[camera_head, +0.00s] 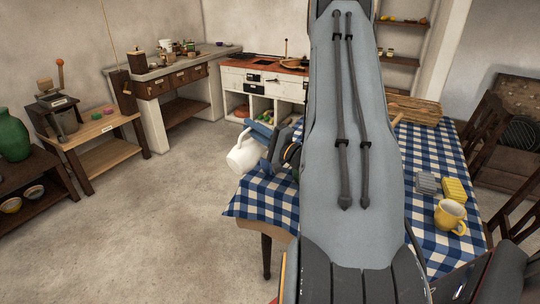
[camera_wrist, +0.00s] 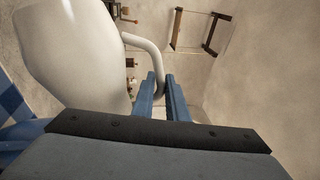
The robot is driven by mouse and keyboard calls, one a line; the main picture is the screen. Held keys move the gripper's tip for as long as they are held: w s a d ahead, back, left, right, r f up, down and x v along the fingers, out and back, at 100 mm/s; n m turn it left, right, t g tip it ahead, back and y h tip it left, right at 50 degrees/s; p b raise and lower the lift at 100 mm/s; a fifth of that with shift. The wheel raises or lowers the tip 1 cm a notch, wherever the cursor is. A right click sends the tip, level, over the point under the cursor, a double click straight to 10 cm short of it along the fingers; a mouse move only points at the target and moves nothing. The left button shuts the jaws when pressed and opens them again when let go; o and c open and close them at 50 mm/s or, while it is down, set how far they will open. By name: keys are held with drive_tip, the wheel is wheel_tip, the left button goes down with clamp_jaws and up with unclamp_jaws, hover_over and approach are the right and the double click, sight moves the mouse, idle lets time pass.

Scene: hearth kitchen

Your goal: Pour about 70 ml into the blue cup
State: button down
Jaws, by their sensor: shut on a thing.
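A white jug (camera_head: 243,154) hangs in the air at the left corner of the table in the head view, and it looks tilted. My gripper (camera_head: 263,139) is shut on its handle. In the wrist view the jug (camera_wrist: 75,50) fills the upper left, and the blue fingers of my gripper (camera_wrist: 163,88) close around the lower part of the handle (camera_wrist: 150,52). The inside of the jug does not show. I see no blue cup in either view; my arm hides much of the table.
The table has a blue checked cloth (camera_head: 257,197). Dark chairs (camera_head: 490,122) stand at the right. The floor (camera_head: 160,210) left of the table is clear.

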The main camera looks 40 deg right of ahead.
sight(242, 145)
drive_tip(key=shift+w+d+r+m+p, duration=0.1)
drive_tip(key=shift+d+r+m+p, duration=0.2)
drive_tip(key=shift+d, duration=0.25)
idle(0.8)
drive_tip(key=a+n, duration=0.1)
drive_tip(key=a+f+n+b, duration=0.1)
drive_tip(key=a, duration=0.1)
drive_tip(key=a+f+n+y+b, duration=0.1)
drive_tip(key=shift+s+a+f+n, duration=0.15)
drive_tip(key=shift+s+f+n, duration=0.1)
drive_tip(key=shift+n, duration=0.15)
drive_tip(key=shift+s+a+f+n, duration=0.1)
drive_tip(key=shift+s+a+n, duration=0.1)
drive_tip(key=shift+n, duration=0.1)
drive_tip(key=shift+a+f+n+g, duration=0.4)
drive_tip(key=shift+a+f+n, duration=0.2)
drive_tip(key=shift+n, duration=0.3)
idle(0.6)
